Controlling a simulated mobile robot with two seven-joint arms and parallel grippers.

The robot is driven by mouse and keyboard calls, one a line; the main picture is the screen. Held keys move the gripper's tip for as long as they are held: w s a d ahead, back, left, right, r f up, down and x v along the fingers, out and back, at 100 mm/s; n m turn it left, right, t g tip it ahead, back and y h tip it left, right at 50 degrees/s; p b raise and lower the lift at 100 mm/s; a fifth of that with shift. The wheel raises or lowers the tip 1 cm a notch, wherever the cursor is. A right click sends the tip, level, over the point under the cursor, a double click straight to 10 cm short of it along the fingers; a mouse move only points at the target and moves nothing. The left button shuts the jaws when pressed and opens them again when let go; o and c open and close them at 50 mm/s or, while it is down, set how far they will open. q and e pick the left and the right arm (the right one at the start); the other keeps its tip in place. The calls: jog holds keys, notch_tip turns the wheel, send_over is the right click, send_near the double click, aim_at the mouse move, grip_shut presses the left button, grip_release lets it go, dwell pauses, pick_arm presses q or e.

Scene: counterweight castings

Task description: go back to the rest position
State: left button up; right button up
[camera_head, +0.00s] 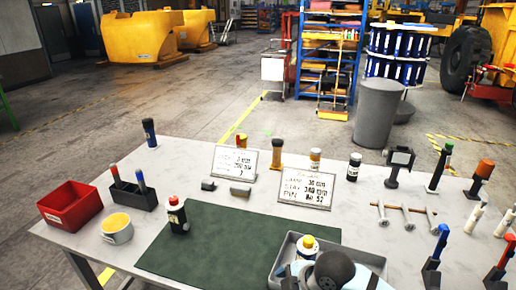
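One of my arms, seemingly the right one, shows at the bottom edge right of centre, as a dark round joint and pale blue-white shell. It is over the front part of a grey tray (374,259). Dark parts at its left side may belong to the gripper, but its fingertips cannot be made out. A white bottle with a yellow and red cap (307,246) stands in the tray just behind these parts; whether they touch it I cannot tell. My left arm and gripper are not in view.
A dark green mat (215,243) covers the table's front middle. A red bin (70,206), a black holder (134,195), a yellow-filled cup (117,229) and a dark bottle (177,215) are left. Two sign boards (307,188) stand behind; several tools and stands (399,166) are right.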

jog(key=s+d+f+m+t+h+p, duration=0.1)
jog(key=s+d+f+m+t+h, duration=0.1)
jog(key=s+d+f+m+t, duration=0.6)
jog(key=s+d+f+m, duration=0.5)
jog(key=s+f+m, duration=0.1)
jog(key=m, duration=0.3)
jog(key=shift+s+p, duration=0.35)
jog(key=shift+s, duration=0.5)
